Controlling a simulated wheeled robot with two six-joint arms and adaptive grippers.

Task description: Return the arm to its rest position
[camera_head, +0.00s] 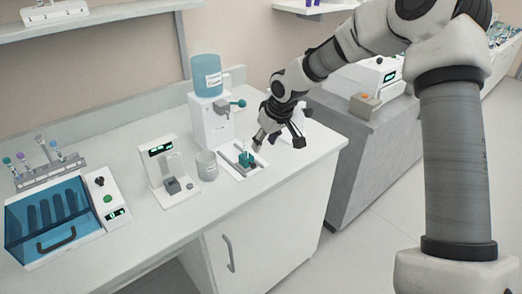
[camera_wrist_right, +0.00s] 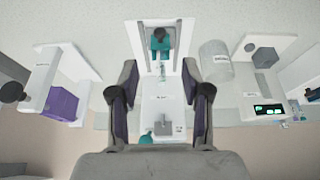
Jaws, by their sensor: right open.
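My right arm comes in from the right in the head view and reaches over the white bench. Its right gripper (camera_head: 279,141) is above the tube track (camera_head: 233,172), near the bench's right edge. In the right wrist view the gripper (camera_wrist_right: 160,72) has its two fingers spread wide, with nothing held between them. A teal holder (camera_head: 246,159) with a clear tube stands on the track, and the holder also shows in the wrist view (camera_wrist_right: 159,43), beyond the fingertips. It looks apart from the fingers. My left gripper is not in view.
A dispenser with a blue bottle (camera_head: 207,76) stands behind the track. A grey cup (camera_head: 207,165) and a white device with a display (camera_head: 164,168) stand left of it. A blue-lidded box (camera_head: 48,222) is farther left. A grey cabinet (camera_head: 354,150) stands right.

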